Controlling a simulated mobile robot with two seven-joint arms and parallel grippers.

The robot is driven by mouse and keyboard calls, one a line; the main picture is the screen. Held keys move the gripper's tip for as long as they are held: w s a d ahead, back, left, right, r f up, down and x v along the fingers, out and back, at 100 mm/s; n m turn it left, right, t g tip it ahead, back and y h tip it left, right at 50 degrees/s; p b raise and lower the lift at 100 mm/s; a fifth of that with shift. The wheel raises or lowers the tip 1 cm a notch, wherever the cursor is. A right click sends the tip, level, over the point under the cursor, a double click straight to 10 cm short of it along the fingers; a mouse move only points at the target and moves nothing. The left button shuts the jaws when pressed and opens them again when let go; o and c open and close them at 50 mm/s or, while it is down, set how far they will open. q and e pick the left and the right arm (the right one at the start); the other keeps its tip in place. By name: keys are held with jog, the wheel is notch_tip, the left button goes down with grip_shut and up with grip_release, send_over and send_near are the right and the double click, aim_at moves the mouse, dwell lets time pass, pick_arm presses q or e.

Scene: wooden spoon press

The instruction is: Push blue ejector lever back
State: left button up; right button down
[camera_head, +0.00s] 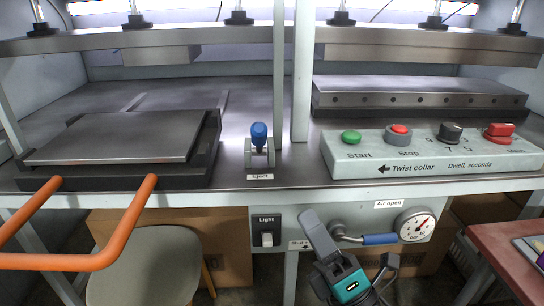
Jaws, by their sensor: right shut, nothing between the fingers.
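The blue ejector lever (259,135) stands about upright in a metal bracket (249,158) on the bench, left of the centre post. A label reading "Eject" (260,177) is at its foot. My right gripper (316,228) is low in the picture, in front of the bench edge, below and to the right of the lever and well apart from it. It is shut, with nothing held. My left gripper is not in view.
A dark tray with a flat plate (115,138) lies left of the lever, with an orange handle (130,220) in front. A control box (430,152) with buttons stands right, beyond the post (301,70). A blue-handled air valve (378,239) and gauge (416,225) are near my gripper.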

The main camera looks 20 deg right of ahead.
aim_at(265, 139)
pick_arm(q)
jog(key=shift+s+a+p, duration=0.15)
jog(key=shift+p, duration=0.15)
pick_arm(e)
jog(key=x, duration=1.3)
jog(key=shift+s+d, duration=0.1)
jog(key=shift+r+h+p, duration=0.3)
jog(key=shift+r+p, duration=0.1)
jog(key=shift+p, duration=0.45)
pick_arm(q)
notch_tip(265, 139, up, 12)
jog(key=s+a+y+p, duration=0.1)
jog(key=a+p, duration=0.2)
jog(key=p, duration=1.1)
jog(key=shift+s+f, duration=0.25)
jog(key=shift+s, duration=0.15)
pick_arm(e)
jog(key=w+d+r+m+g+h, duration=0.2)
jog(key=w+r+m+g+h, duration=0.1)
jog(key=w+r+m, duration=0.1)
jog(key=w+r, duration=0.1)
jog(key=w, duration=0.1)
jog(key=shift+w+r, duration=0.3)
jog(key=shift+r, duration=0.05)
jog(key=shift+d+r+h, duration=0.1)
jog(key=shift+r+h, duration=0.1)
jog(key=shift+h, duration=0.1)
jog(key=shift+f, duration=0.1)
